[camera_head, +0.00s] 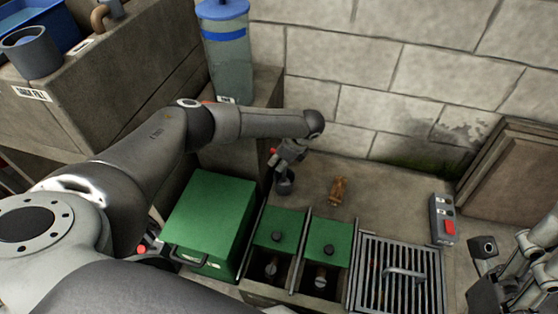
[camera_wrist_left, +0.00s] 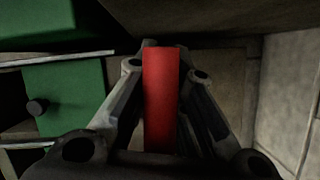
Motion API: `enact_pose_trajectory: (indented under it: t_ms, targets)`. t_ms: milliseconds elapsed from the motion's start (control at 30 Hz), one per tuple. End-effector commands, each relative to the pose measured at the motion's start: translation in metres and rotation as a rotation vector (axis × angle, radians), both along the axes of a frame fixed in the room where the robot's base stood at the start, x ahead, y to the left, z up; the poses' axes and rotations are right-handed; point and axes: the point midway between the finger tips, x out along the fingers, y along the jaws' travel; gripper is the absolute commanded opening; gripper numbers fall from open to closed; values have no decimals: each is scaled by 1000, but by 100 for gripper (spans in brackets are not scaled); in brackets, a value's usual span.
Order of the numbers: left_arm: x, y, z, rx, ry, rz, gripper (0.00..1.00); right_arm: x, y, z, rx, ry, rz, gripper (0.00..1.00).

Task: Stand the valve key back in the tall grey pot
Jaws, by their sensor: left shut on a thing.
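My left gripper (camera_head: 285,170) hangs over the stone floor behind the green boxes. In the left wrist view its fingers (camera_wrist_left: 162,85) are shut on a red bar, which I take to be part of the valve key (camera_wrist_left: 161,100). The rest of the key is hidden. A dark grey round shape shows at the fingers in the head view; I cannot tell whether it is a pot or part of the gripper. A grey pot (camera_head: 36,58) stands on the ledge at upper left. My right gripper (camera_head: 500,270) is at the right edge, apparently open and empty.
A green box (camera_head: 211,222) and two green-lidded slots (camera_head: 279,230) stand in front of my left gripper. A brown figure (camera_head: 338,190), a grey switch box (camera_head: 442,220) and a grate (camera_head: 398,280) lie to the right. A blue-lidded container (camera_head: 228,60) stands behind my arm.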

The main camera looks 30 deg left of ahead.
Motion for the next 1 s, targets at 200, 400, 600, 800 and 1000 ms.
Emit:
enact_pose_trajectory:
  t_ms: [200,400,600,800,1000]
  targets:
    - [0,0,-4,0,0,0,0,0,0,-2,0,0,0,47]
    - [0,0,-7,0,0,-1,0,0,0,-4,0,0,0,47]
    - [0,0,-10,0,0,-1,0,0,0,-6,0,0,0,47]
    - [0,0,-11,1,0,0,26,0,0,-6,0,0,0,47]
    - [0,0,-10,0,0,0,37,0,0,-6,0,0,-1,47]
